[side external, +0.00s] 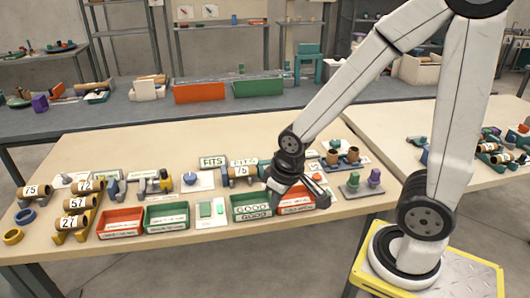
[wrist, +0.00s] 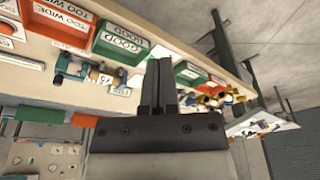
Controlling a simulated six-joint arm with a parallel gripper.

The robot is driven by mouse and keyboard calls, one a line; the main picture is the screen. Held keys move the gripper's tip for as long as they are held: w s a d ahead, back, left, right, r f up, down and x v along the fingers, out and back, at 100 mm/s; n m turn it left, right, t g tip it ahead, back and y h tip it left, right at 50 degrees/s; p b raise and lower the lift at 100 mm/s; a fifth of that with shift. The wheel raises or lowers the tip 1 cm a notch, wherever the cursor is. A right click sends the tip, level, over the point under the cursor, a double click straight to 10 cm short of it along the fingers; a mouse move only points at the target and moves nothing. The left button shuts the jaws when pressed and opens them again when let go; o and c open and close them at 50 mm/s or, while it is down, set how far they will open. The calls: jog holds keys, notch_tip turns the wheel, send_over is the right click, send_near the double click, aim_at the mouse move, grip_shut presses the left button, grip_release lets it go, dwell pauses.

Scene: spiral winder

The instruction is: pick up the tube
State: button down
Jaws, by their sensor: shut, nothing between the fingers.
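Several brown cardboard tubes with number labels are in the side view. A tube marked 75 (side external: 240,171) lies beside a teal-and-grey fixture under the FITS signs. In the wrist view my gripper's dark fingers (wrist: 157,85) are together and empty.
The green GOOD bin (side external: 250,213) and a red bin (side external: 121,229) stand along the bench front, with a second green bin (side external: 166,222) between them. The rear bench top (side external: 130,110) has clear areas.

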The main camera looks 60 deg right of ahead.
jog(key=shift+c, duration=0.3)
grip_release()
jog(key=m+y, duration=0.3)
jog(key=m, duration=2.4)
send_near(242, 172)
jog(key=w+f, duration=0.1)
jog(key=f, duration=0.1)
jog(key=shift+w+d+f+t, duration=0.15)
jog(key=shift+d+f+t, duration=0.1)
jog(key=shift+d+t, duration=0.05)
jog(key=shift+f, duration=0.1)
